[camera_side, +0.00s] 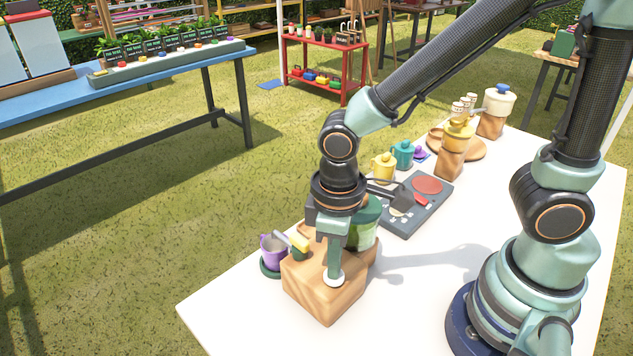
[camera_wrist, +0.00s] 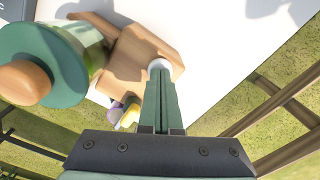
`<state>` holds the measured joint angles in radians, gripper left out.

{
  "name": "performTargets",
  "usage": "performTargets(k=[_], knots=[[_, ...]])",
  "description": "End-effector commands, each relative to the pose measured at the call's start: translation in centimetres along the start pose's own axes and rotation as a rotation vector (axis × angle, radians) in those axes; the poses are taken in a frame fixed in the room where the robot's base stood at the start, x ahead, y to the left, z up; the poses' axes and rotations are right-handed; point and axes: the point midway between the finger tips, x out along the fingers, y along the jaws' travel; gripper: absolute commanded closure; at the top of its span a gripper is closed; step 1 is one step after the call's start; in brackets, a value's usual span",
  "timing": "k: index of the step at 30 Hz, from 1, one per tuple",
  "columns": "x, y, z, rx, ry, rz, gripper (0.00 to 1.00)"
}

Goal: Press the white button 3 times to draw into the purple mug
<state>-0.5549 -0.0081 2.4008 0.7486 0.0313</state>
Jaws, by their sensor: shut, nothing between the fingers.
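In the wrist view my gripper's closed fingers (camera_wrist: 160,78) overlap the white button (camera_wrist: 159,65), part of which shows past the tips. I cannot tell whether they press it. The purple mug (camera_side: 273,249) stands on a dark green round base left of the block, under a yellow-tipped spout (camera_side: 299,244). A green lidded container (camera_side: 364,226) stands behind the block.
A grey board (camera_side: 432,198) with a red disc lies farther back on the white table (camera_side: 245,309). Yellow and teal mugs (camera_side: 402,153) and other dispensers (camera_side: 495,110) stand beyond. The table is clear right of the block.

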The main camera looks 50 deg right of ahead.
Motion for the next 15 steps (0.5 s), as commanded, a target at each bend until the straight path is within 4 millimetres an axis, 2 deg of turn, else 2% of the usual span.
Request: performTargets(k=[6, 15], knots=[[0.75, 0.00, 0.08, 0.000, -0.002, 0.000, 1.00], [0.63, 0.00, 0.06, 0.000, -0.001, 0.000, 1.00]])
